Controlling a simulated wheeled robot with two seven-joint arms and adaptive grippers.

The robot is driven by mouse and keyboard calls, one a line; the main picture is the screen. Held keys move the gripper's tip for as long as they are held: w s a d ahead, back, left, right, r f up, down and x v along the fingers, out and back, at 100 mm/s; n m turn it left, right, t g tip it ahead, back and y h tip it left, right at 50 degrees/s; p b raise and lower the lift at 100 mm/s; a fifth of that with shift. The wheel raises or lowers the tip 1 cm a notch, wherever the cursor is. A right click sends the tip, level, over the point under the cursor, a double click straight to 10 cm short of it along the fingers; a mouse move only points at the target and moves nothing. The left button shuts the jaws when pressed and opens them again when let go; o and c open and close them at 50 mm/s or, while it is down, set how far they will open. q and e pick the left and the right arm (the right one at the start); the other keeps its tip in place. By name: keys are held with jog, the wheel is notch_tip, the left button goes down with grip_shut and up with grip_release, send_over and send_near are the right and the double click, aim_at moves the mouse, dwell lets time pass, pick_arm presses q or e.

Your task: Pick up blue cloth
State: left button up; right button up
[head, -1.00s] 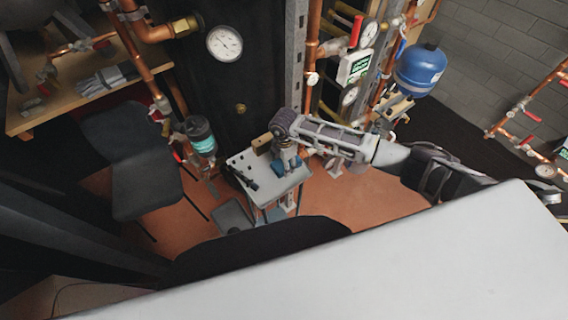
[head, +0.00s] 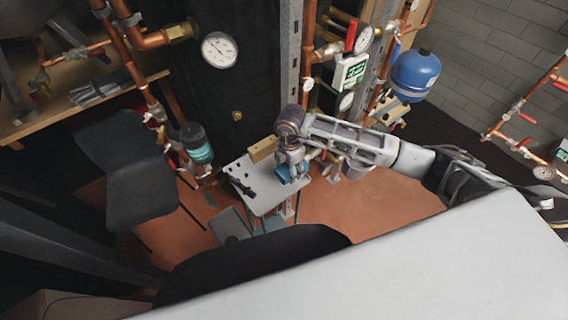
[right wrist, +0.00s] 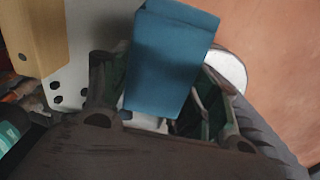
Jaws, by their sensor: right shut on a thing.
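The blue cloth (head: 283,173), a thick folded block, is at my right gripper (head: 292,166) over the right part of a small light-grey table (head: 262,201). In the right wrist view the cloth (right wrist: 172,58) stands out between the two fingers of the right gripper (right wrist: 160,90), which is shut on it. The fingers partly hide its lower end. I cannot tell whether the cloth touches the tabletop. My left gripper is not in view.
A wooden block (head: 261,149) and a black tool (head: 242,187) lie on the small table. A black chair (head: 140,185) stands to its left. Open floor (head: 375,195) lies to the right.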

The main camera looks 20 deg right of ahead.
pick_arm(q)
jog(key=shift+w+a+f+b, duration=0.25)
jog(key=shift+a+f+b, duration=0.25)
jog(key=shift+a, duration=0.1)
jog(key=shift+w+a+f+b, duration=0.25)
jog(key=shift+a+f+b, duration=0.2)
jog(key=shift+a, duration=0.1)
pick_arm(e)
jog(key=s+d, duration=0.5)
jog(key=s, duration=0.9)
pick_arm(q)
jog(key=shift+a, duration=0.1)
pick_arm(e)
jog(key=shift+s, duration=0.1)
jog(key=o, duration=0.3)
jog(key=shift+c, duration=1)
